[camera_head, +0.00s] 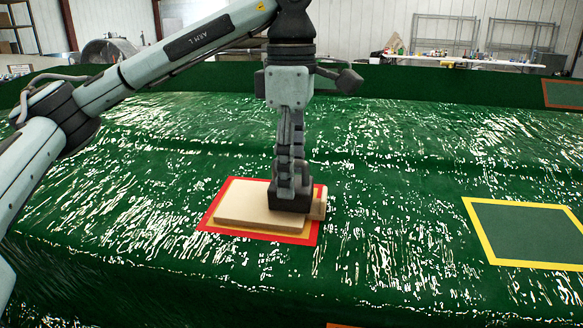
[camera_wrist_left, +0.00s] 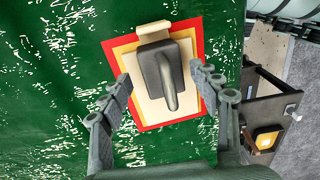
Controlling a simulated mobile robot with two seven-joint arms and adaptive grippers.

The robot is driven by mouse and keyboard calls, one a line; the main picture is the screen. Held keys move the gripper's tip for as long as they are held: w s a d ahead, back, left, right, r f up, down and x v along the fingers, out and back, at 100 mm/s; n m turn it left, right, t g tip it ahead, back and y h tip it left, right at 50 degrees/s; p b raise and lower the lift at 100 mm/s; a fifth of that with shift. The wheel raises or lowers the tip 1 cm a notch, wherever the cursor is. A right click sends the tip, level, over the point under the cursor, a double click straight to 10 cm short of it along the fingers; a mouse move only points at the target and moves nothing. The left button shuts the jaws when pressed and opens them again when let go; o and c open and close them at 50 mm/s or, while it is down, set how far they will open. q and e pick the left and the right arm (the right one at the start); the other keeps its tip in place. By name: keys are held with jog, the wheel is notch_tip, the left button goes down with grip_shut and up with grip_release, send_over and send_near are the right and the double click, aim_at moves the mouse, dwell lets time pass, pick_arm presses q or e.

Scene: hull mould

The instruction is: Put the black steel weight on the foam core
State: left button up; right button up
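The black steel weight (camera_head: 290,201) sits on the right part of the beige foam core (camera_head: 243,205). In the left wrist view, the weight (camera_wrist_left: 156,62) is a dark block with a raised grey handle, and the core (camera_wrist_left: 152,108) shows around it. My left gripper (camera_head: 291,186) points down over the weight. In the wrist view its two fingers stand apart, one on each side of the weight, with visible gaps between them and the handle. The head view shows the fingers edge-on, partly in front of the weight. My right gripper is in neither view.
A red-and-yellow bordered patch (camera_head: 209,219) surrounds the core on the glossy green mould (camera_head: 390,190). A yellow-framed empty patch (camera_head: 530,235) lies to the right. An orange-framed patch (camera_head: 562,94) is at the far right. The mould between the patches is clear.

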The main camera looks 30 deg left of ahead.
pick_arm(q)
jog(key=shift+r+p, duration=0.35)
jog(key=shift+r, duration=0.05)
notch_tip(320, 180, up, 12)
jog(key=p, duration=0.3)
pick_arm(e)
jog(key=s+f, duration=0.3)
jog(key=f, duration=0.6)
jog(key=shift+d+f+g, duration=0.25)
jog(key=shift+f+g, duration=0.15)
pick_arm(q)
jog(key=shift+f, duration=0.1)
